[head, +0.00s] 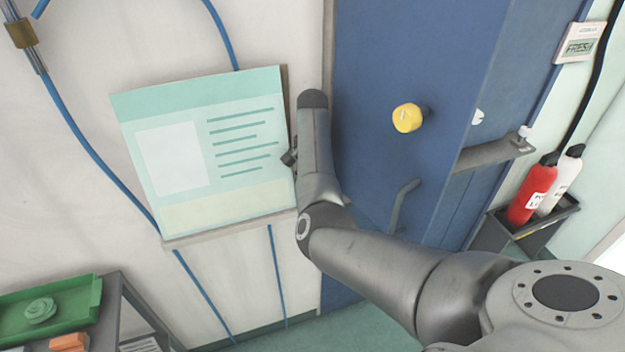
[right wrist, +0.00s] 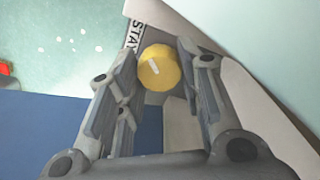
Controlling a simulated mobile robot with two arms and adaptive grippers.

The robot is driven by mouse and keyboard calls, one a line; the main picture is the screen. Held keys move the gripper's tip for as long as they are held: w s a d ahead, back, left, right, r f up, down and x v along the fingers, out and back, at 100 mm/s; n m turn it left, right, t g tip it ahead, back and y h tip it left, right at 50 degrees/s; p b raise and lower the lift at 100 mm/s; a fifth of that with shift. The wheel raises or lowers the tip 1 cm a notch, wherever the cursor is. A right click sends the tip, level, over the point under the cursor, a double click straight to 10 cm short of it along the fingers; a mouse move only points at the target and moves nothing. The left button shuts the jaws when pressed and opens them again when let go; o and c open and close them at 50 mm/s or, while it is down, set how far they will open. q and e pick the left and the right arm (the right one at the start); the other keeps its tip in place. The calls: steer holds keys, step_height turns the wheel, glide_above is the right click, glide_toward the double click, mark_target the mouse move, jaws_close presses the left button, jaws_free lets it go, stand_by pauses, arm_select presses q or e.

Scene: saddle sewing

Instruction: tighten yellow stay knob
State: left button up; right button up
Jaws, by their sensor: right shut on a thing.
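The yellow stay knob (right wrist: 158,68) is round with a pale line across its face. In the right wrist view it sits between the fingertips of my right gripper (right wrist: 156,55), which is shut on it. A label reading "STAY" (right wrist: 132,36) is beside it. In the head view my right arm reaches across the middle, and a small dark part of it shows at the panel's edge; the fingers and their hold are hidden there. My left gripper is not in view.
A board with teal header (head: 215,150) is left of my arm, with blue cables around it. The blue door (head: 400,50) has a grey handle (head: 402,205). Red (head: 532,190) and white extinguishers stand at right. A green tray (head: 50,312) is at lower left.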

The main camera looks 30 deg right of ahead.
steer(key=shift+w+d+r, duration=0.1)
steer(key=shift+r, duration=0.1)
stand_by(0.3)
steer(key=o, duration=1)
steer(key=shift+f, duration=0.1)
steer(key=shift+o, duration=0.2)
step_height(320, 180, up, 12)
